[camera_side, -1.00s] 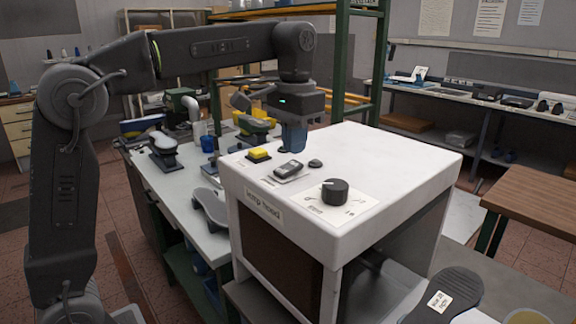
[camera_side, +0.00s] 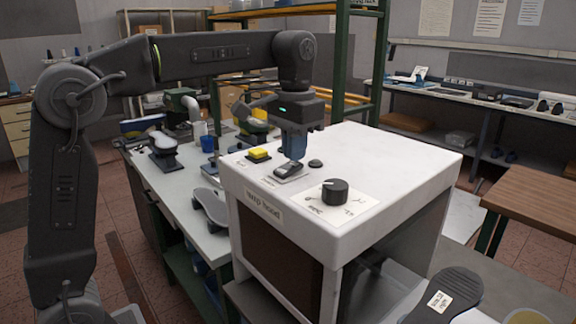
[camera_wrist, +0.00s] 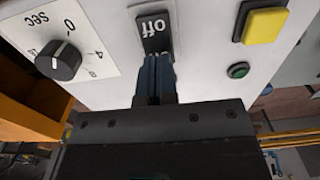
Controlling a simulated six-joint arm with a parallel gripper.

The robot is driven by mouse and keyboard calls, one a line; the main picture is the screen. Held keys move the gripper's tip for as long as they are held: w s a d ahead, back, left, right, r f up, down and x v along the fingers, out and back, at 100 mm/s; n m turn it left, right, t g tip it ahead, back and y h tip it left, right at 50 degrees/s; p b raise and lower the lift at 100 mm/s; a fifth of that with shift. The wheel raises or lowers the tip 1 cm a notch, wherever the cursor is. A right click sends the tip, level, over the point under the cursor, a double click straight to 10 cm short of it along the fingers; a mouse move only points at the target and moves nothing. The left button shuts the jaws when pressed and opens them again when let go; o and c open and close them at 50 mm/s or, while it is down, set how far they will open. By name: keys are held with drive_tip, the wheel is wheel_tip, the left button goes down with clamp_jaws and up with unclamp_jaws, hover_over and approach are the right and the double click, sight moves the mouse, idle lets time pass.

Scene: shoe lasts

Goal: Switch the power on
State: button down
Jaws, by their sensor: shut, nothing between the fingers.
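A dark rocker switch (camera_side: 288,170) sits on a small plate on top of the white hood. In the wrist view the switch (camera_wrist: 153,30) shows the word "off" on its far half; my fingers hide its near end. My gripper (camera_side: 294,158) points down with blue fingers shut and empty, its tips at the switch. In the wrist view the closed fingers (camera_wrist: 155,68) reach the switch's lower end; they look in contact, but how hard they press I cannot tell. A small round green lamp (camera_wrist: 238,70) lies to the right; it looks dim.
A yellow button (camera_side: 259,154) sits left of the switch, and a black dial (camera_side: 335,191) in front on a printed plate. A workbench (camera_side: 185,190) with shoe forms stands to the left.

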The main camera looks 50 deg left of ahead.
drive_tip(key=shift+f, duration=0.7)
idle(0.3)
drive_tip(key=shift+r, duration=3.55)
